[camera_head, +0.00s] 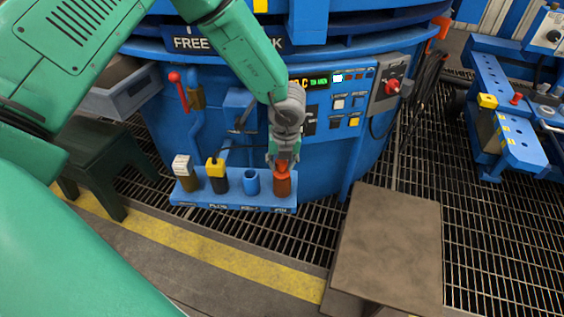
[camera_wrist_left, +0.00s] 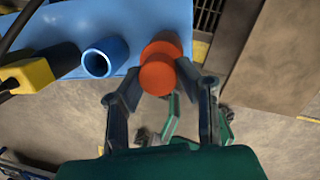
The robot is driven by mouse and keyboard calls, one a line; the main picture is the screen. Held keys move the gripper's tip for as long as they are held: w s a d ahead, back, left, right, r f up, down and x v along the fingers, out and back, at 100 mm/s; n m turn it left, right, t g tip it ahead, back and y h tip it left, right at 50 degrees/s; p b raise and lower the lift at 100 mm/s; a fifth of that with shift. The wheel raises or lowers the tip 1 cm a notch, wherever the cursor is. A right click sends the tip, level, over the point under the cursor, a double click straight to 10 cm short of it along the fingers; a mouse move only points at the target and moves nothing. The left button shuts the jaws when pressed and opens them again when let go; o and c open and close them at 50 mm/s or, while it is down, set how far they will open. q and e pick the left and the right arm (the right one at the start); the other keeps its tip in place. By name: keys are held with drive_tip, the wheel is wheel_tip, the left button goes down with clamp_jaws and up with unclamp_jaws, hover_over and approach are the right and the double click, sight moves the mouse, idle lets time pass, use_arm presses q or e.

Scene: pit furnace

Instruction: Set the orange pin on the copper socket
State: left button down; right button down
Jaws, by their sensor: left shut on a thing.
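My left gripper (camera_head: 284,157) reaches down to the right end of the blue rack and is shut on the orange pin (camera_head: 282,168). The pin is directly over the copper socket (camera_head: 282,187), its lower end at the socket's mouth. I cannot tell whether it is inside or just above. In the left wrist view the pin's round orange end (camera_wrist_left: 158,76) shows between the fingers (camera_wrist_left: 160,95), with a darker orange-brown round part, probably the socket (camera_wrist_left: 162,49), partly hidden behind it. My right gripper is not in view.
The blue rack (camera_head: 235,203) also holds an empty blue socket (camera_head: 251,182), a yellow-topped black piece (camera_head: 217,176) and a white-topped piece (camera_head: 183,167). The blue furnace body with a control panel (camera_head: 335,104) stands close behind. A brown tabletop (camera_head: 388,245) is at the right.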

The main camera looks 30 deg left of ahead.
sight(284, 178)
use_arm(q)
drive_tip(key=shift+f+b, duration=0.3)
drive_tip(key=shift+f, duration=0.15)
idle(0.4)
drive_tip(key=c, duration=1.5)
unclamp_jaws()
drive_tip(key=shift+o, duration=0.2)
wheel_tip(284, 178, up, 11)
drive_tip(key=s+d+p, duration=0.1)
drive_tip(key=p, duration=0.8)
drive_tip(key=shift+d, duration=0.25)
drive_tip(key=shift+f, duration=0.1)
